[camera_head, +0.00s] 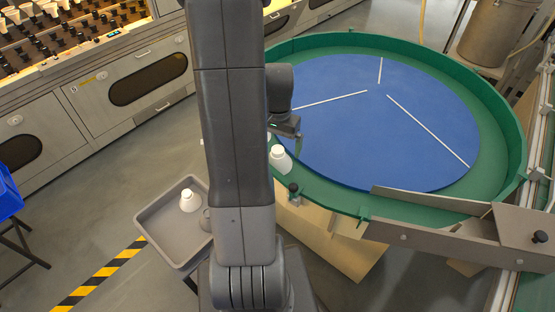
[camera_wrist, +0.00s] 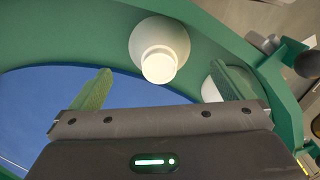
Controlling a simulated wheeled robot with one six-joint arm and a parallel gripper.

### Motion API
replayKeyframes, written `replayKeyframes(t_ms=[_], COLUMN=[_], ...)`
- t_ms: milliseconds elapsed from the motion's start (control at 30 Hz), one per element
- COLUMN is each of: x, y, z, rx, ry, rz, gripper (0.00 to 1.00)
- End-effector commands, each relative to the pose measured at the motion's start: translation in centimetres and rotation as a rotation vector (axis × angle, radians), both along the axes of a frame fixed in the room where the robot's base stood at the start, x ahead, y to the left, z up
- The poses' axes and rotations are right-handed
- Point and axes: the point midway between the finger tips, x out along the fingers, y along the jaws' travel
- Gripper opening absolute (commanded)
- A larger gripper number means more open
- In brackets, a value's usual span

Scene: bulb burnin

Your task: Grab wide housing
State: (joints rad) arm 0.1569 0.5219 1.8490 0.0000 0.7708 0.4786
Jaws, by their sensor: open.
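A white housing (camera_wrist: 160,38) with a broad round body and a narrower neck stands on the green rim of the turntable. It shows near the top middle of the wrist view, beyond the fingertips and roughly between them. A second white piece (camera_wrist: 209,91) is partly hidden behind the right finger. In the head view one white housing (camera_head: 279,160) stands on the near left rim, and a sliver of white shows beside my arm. My gripper (camera_head: 297,138) is open and empty above the rim; its spread green fingers (camera_wrist: 162,78) show in the wrist view.
The turntable's blue disc (camera_head: 340,130) is bare apart from white divider strips. A green wall (camera_head: 514,120) surrounds it. A grey tray (camera_head: 160,222) at lower left holds a white housing (camera_head: 188,202). A metal chute (camera_head: 430,240) crosses the near right edge.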

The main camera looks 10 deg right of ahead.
Motion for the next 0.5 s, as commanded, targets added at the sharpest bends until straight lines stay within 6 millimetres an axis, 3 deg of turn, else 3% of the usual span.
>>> replayKeyframes(t_ms=[233,500], x=[0.0,0.0], y=[0.0,0.0], z=[-1.5,-5.0], rx=[0.000,0.001], ry=[0.002,0.003], rz=[0.000,0.000], gripper=[1.00,1.00])
